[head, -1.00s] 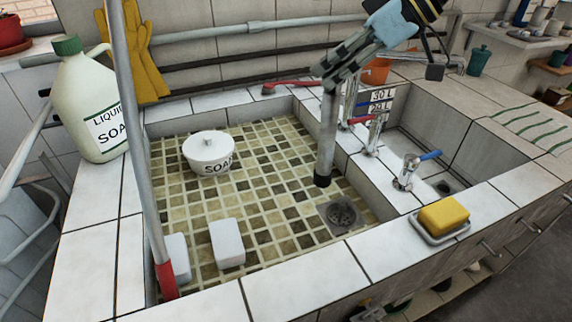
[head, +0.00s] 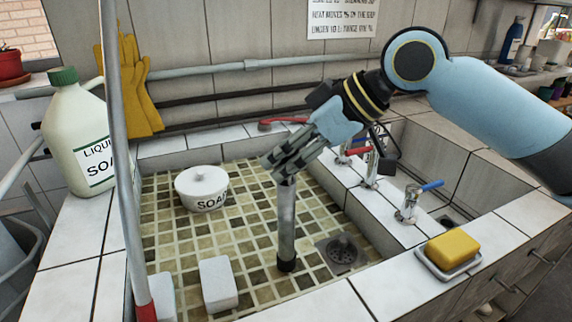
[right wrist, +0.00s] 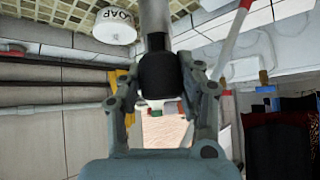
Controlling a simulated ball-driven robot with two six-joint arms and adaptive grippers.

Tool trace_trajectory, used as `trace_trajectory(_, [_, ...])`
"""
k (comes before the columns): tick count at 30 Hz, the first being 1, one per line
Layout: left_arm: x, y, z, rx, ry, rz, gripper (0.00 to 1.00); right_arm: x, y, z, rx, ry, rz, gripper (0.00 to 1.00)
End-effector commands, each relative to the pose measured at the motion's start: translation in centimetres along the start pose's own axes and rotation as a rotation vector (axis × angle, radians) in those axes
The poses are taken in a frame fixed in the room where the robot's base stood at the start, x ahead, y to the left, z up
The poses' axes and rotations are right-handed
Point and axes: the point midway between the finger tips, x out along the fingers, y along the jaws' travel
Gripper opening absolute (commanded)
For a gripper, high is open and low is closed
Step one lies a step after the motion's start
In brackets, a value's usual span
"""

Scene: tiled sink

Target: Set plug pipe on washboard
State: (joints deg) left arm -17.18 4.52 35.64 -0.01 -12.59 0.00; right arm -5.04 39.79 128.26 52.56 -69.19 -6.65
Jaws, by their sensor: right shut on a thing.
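My right gripper (head: 284,162) is shut on the upper end of the plug pipe (head: 287,222), a grey tube with a black lower end. The pipe hangs upright over the tiled sink floor (head: 250,253), left of the drain (head: 341,250). I cannot tell whether its lower end touches the floor. In the right wrist view, the gripper's fingers (right wrist: 158,82) stand on both sides of the pipe's black end (right wrist: 157,72), with the grey tube (right wrist: 155,18) beyond. I cannot make out a washboard in the current views. My left gripper is not in view.
A white soap pot (head: 203,190) and a white block (head: 218,284) stand in the sink. A soap jug (head: 80,140) stands at the left rim. Taps (head: 408,203) and a yellow soap bar (head: 452,248) on a dish are right of the pipe.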

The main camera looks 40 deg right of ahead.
Motion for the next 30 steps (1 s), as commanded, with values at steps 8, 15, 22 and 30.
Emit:
trace_trajectory(8, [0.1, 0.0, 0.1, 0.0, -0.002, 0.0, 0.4, 1.1, 0.1, 1.0, -0.001, 0.001, 0.0, 0.0])
trace_trajectory(15, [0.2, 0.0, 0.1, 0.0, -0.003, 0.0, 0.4, 1.1, 0.1, 1.1, 0.0, 0.0, 0.0, 0.5])
trace_trajectory(22, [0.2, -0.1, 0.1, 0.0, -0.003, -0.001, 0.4, 1.1, 0.1, 1.1, 0.0, 0.0, 0.0, 0.57])
trace_trajectory(30, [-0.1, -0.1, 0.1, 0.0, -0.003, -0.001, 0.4, 0.1, 0.2, 1.1, -0.005, -0.003, 0.004, 0.57])
